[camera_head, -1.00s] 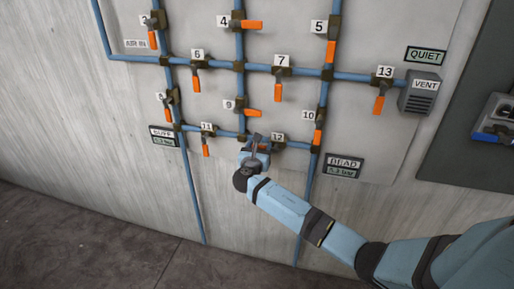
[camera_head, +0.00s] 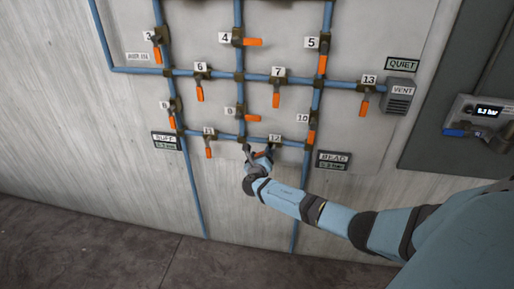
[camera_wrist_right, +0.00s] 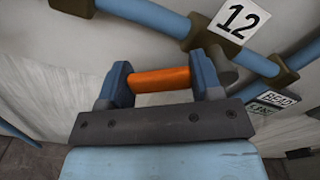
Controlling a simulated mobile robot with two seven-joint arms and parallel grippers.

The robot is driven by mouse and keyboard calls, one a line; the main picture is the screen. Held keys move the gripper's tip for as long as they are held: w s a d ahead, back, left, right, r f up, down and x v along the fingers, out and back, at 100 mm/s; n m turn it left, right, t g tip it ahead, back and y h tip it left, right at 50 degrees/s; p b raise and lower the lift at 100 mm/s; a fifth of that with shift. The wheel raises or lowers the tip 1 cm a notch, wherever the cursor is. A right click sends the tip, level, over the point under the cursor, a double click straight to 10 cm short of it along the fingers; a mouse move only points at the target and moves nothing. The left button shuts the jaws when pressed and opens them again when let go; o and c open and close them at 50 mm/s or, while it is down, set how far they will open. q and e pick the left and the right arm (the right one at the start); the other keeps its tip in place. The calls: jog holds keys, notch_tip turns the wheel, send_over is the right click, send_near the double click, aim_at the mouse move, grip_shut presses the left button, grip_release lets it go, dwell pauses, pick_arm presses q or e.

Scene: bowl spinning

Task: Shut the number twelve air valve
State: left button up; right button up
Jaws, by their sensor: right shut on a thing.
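The number 12 valve (camera_head: 276,145) sits on the lowest pipe run of the wall panel, under its white "12" plate (camera_wrist_right: 239,20). Its orange handle (camera_wrist_right: 160,79) lies across between the two fingers of my right gripper (camera_wrist_right: 162,80) in the wrist view. My right gripper (camera_head: 258,154) is shut on this handle, just left of and below the valve body. The gripper partly hides the handle in the head view, so its exact angle to the pipe is hard to tell. My left gripper is not in view.
Valve 11 (camera_head: 209,148) is to the left, valve 9 (camera_head: 250,116) above and valve 10 (camera_head: 311,133) to the right, all with orange handles.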

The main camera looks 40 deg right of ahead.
jog(key=n+p, duration=0.2)
jog(key=p, duration=0.1)
jog(key=shift+s+d+f+n, duration=0.25)
jog(key=shift+s+f+n, duration=0.05)
jog(key=shift+s+n, duration=0.1)
jog(key=s+n+p, duration=0.1)
jog(key=n+p, duration=0.1)
jog(key=n, duration=0.1)
jog(key=d+f+n+p, duration=0.1)
jog(key=n+p, duration=0.1)
jog(key=s+d+f+n+p, duration=0.1)
jog(key=n+p, duration=0.1)
jog(key=n, duration=0.1)
jog(key=shift+s+d+n+p, duration=0.15)
jog(key=shift+s+n+p, duration=0.15)
jog(key=shift+s+p, duration=0.1)
jog(key=o, duration=1.3)
jog(key=shift+r, duration=0.1)
